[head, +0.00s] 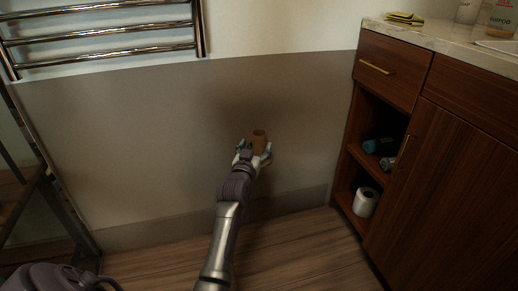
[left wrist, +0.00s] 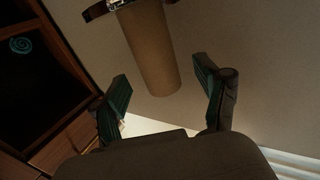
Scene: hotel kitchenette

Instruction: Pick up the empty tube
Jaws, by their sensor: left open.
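The empty tube (head: 259,138) is a brown cardboard roll in front of the beige lower wall. In the left wrist view the tube (left wrist: 152,50) hangs down from the top of the picture, with a dark and shiny fitting at its upper end. My left gripper (head: 254,152) is at the tube in the head view, partly hiding its lower part. In the left wrist view the left gripper (left wrist: 164,78) is open, with one finger on each side of the tube's near end and visible gaps between. My right gripper is not in view.
A wooden cabinet (head: 455,140) stands on the right, with open shelves holding a white paper roll (head: 365,202) and a teal bottle (head: 379,145). A chrome towel rail (head: 110,28) is on the wall above left. A dark shelf frame stands at far left.

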